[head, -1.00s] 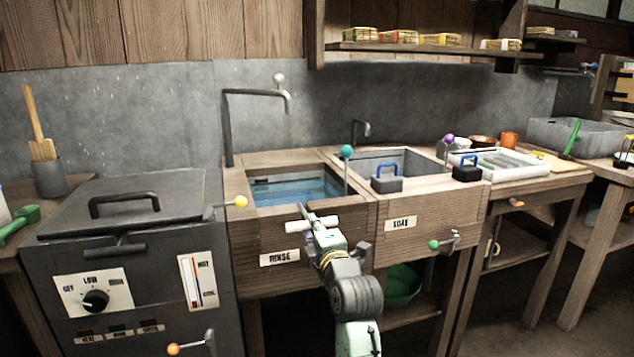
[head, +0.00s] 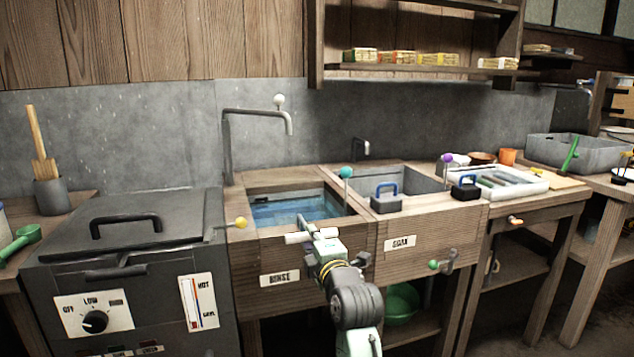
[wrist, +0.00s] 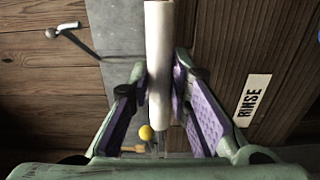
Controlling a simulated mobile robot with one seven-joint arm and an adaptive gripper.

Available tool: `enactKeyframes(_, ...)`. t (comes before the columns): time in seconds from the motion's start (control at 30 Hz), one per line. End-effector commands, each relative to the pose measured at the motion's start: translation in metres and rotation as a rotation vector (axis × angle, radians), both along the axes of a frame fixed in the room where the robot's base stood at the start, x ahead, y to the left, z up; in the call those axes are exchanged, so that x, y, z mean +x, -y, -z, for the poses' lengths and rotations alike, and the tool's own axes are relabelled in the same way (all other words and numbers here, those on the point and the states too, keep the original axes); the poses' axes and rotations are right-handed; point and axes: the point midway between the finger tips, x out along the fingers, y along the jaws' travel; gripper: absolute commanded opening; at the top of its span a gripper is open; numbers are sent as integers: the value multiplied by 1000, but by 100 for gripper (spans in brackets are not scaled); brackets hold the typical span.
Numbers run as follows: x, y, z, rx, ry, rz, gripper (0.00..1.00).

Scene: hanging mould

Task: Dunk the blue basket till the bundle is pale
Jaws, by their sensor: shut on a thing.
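My gripper (head: 318,236) is in front of the rinse tank's (head: 354,222) wooden front, near its top edge. It is shut on a white cylindrical bar (head: 298,238). In the wrist view the bar (wrist: 159,60) lies lengthwise between the purple finger pads. What the bar belongs to, if anything, I cannot tell. The rinse tank holds blue water (head: 290,212).
A dark lidded heater (head: 140,248) with a dial stands at left. A yellow-knobbed lever (head: 241,222) and a teal-knobbed rod (head: 346,173) flank the rinse tank. The soak tank (head: 412,178) is to its right.

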Motion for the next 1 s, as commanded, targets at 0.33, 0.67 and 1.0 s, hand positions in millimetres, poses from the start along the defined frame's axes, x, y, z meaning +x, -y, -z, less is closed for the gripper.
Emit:
enactKeyframes(0.33,-2,0,-58,1,16,0,7)
enactKeyframes(0.67,-2,0,-102,1,20,0,7)
enactKeyframes(1.0,-2,0,-116,0,16,0,7)
